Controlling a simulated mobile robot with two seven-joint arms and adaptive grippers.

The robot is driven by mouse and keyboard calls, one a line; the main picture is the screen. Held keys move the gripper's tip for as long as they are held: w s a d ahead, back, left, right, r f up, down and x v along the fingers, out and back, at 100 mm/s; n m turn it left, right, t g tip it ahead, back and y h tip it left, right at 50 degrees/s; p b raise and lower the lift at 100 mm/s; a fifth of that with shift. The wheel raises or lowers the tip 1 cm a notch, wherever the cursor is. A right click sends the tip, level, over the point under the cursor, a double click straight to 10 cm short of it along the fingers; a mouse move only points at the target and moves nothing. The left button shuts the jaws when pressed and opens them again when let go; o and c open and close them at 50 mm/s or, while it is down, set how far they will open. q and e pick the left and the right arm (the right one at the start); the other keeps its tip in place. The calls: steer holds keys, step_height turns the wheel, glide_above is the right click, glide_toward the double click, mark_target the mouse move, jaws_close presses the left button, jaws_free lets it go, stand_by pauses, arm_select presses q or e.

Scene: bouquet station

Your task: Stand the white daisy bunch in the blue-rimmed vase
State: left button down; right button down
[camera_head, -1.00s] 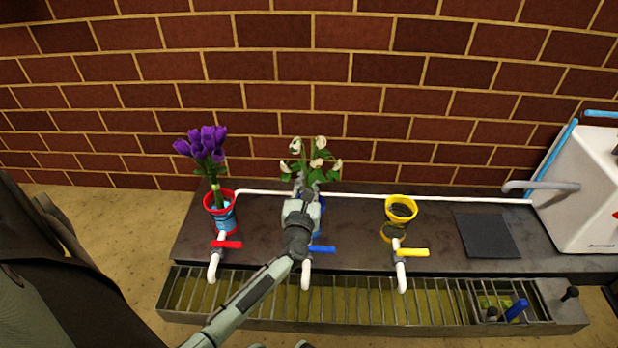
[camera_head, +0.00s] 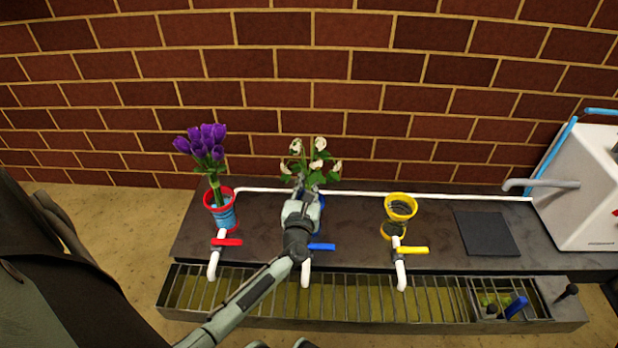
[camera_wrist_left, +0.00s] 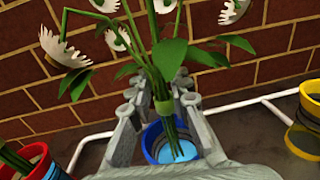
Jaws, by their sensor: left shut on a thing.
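The white daisy bunch (camera_head: 320,145) has white heads, green leaves and a green band; it also shows in the left wrist view (camera_wrist_left: 163,62). My left gripper (camera_head: 308,190) is shut on the bunch around its band; its fingers (camera_wrist_left: 160,92) flank the stems in the wrist view. The bunch is roughly upright. The blue-rimmed vase (camera_head: 322,203) is mostly hidden behind my gripper in the head view. In the wrist view the vase (camera_wrist_left: 148,143) is below my fingers, and the stem ends overlap its opening. I cannot tell how deep they reach. My right gripper is not in view.
A red-rimmed vase (camera_head: 229,217) with purple flowers (camera_head: 204,142) stands on the left. An empty-looking yellow-rimmed vase (camera_head: 401,206) stands on the right. Taps with red (camera_head: 228,242), blue (camera_head: 322,247) and yellow (camera_head: 413,250) handles line the front. A dark mat (camera_head: 486,234) lies further right.

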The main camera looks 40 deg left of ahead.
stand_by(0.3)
arm_select(q)
steer(key=c, duration=1.3)
jaws_free()
steer(key=shift+c, duration=0.2)
steer(key=shift+f, duration=0.15)
